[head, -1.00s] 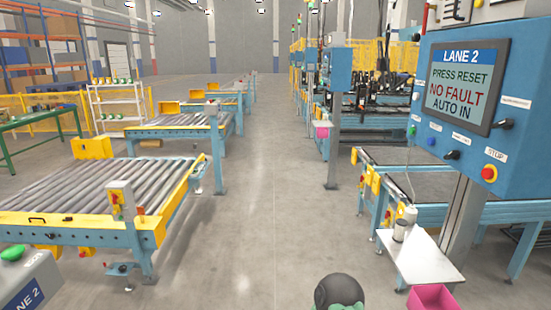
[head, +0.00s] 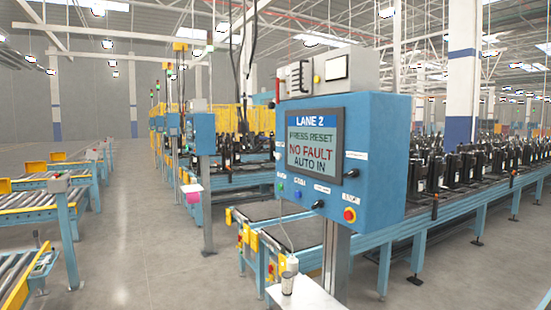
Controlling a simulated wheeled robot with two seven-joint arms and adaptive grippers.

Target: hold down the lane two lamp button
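A blue lane two control panel (head: 375,140) stands on a grey post, right of centre in the head view. Its screen (head: 315,139) reads LANE 2, PRESS RESET, NO FAULT and AUTO IN. Below the screen are a small green button (head: 281,186), a blue button (head: 298,195) and a black selector (head: 318,204). A black knob (head: 352,173) sits beside the screen. The small labels are unreadable, so I cannot tell which one is the lamp button. Neither gripper is in view.
A small white shelf (head: 305,295) with a canister (head: 289,275) is below the panel. A blue-framed conveyor with dark units (head: 450,168) runs behind it to the right. Roller conveyors (head: 35,200) stand at the left. The grey floor aisle (head: 140,240) between is clear.

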